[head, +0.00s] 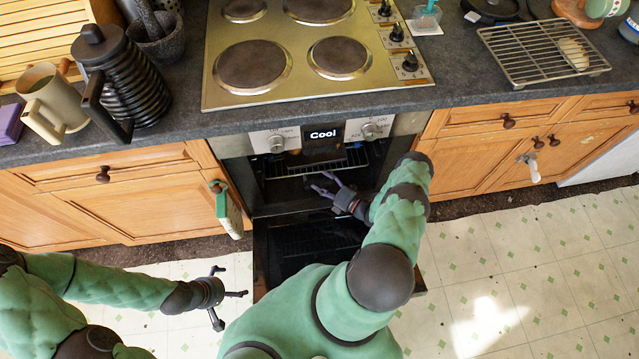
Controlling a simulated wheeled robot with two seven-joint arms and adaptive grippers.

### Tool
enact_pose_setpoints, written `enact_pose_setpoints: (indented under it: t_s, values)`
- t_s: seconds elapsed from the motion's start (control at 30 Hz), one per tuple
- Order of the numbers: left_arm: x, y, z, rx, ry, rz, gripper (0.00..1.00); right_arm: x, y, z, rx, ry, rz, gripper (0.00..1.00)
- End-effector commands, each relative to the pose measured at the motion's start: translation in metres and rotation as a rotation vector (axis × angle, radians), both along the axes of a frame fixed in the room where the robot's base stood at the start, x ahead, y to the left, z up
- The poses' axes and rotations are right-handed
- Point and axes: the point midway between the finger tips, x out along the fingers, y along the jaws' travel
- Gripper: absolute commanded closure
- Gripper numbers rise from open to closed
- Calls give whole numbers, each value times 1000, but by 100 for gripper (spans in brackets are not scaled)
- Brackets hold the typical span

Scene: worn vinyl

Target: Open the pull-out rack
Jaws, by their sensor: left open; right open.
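The oven below the hob has its door (300,245) folded down open. Inside, a wire pull-out rack (345,160) sits in the upper part of the dark cavity. My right gripper (322,186) reaches in at the oven mouth, just in front of and below the rack. Its fingers are open and empty; I cannot tell whether they touch the rack. My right arm hides part of the oven's right side and door. My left gripper (228,305) is open and empty, low over the floor left of the oven door.
The oven panel (323,134) reads "Cool". A green-and-white cloth (229,208) hangs left of the oven. The floor (520,270) at right is clear.

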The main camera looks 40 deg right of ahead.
Motion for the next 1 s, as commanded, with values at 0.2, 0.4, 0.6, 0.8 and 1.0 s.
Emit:
enact_pose_setpoints:
  t_s: [0.2,0.4,0.6,0.8,1.0]
  values:
    - [0,0,-4,0,0,0,0,13,4,0,0,0,1,33]
    - [0,0,-4,0,0,0,0,13,4,0,0,1,0,33]
    - [0,0,-4,0,0,0,0,13,4,0,0,1,0,75]
    - [0,0,-4,0,0,0,0,13,4,0,0,1,0,100]
    - [0,0,0,0,0,0,0,-14,18,-1,1,6,-1,100]
